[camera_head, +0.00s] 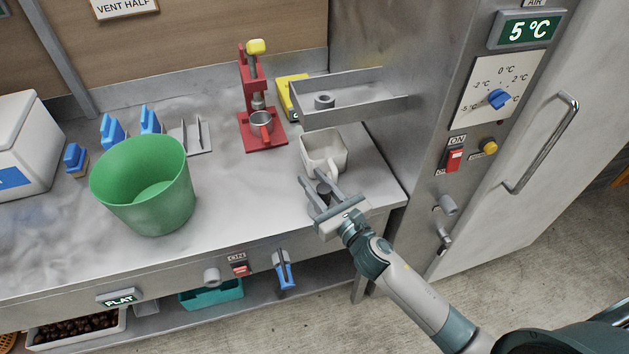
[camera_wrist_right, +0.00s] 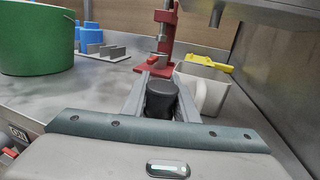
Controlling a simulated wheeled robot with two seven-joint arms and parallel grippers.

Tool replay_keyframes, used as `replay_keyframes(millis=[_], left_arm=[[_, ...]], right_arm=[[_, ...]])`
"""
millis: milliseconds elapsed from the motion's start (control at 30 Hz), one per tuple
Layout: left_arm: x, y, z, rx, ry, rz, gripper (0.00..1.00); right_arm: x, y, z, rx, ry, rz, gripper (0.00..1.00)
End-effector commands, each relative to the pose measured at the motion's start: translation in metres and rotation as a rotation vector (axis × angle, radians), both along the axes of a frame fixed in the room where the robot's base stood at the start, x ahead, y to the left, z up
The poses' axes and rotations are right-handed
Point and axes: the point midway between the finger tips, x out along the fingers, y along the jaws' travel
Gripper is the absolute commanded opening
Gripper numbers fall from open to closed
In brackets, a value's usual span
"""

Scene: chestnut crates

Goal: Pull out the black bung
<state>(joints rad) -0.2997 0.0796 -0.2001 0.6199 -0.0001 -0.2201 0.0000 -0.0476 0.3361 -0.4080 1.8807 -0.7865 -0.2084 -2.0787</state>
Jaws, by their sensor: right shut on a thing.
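The black bung (camera_wrist_right: 161,99) is a dark, short cylinder between the fingers of my right gripper in the wrist view. It also shows, small and dark, in the head view (camera_head: 323,189). My right gripper (camera_head: 320,180) is shut on it near the bench's front right corner, just in front of the white mug-like container (camera_head: 324,152). The lower part of the bung is hidden, so I cannot tell whether it sits in a hole or is clear of one. My left gripper is not in view.
A green bucket (camera_head: 145,190) stands left on the steel bench. A red press (camera_head: 259,115) stands behind the container, with a grey metal tray (camera_head: 350,106) beside it. A tall steel cabinet (camera_head: 412,150) rises close on the right. The bench middle is clear.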

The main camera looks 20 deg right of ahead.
Motion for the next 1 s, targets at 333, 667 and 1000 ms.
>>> replay_keyframes(millis=[333, 667, 1000], left_arm=[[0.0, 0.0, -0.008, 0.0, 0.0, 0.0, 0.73], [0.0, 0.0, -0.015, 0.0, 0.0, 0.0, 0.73], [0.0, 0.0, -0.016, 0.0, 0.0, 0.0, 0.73]], right_arm=[[0.0, 0.0, -0.01, 0.001, 0.0, 0.0, 0.0], [0.0, 0.0, -0.018, 0.0, 0.0, 0.0, 0.0], [0.0, 0.0, -0.019, 0.001, 0.0, 0.0, 0.48]])
